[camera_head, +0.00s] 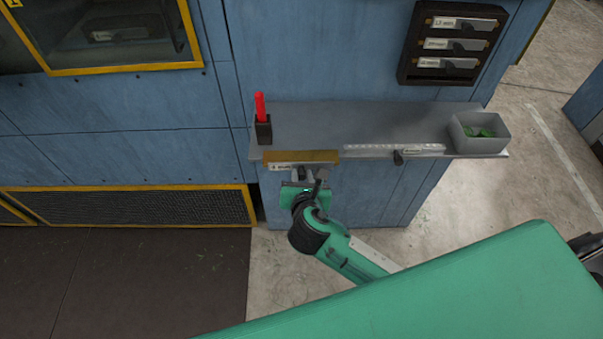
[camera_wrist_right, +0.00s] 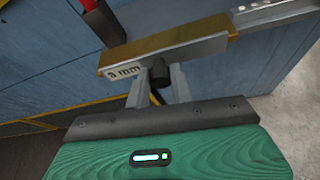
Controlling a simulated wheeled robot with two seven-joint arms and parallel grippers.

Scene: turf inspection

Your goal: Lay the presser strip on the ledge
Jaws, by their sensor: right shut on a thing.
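My left gripper is not in view.
A silver strip with a label and black knob (camera_head: 398,157) lies right of the held strip along the front edge. A red stick in a black holder (camera_head: 263,130) stands at the ledge's left end, a grey bin (camera_head: 486,146) with green pieces at its right. A labelled rack (camera_head: 408,72) hangs above.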

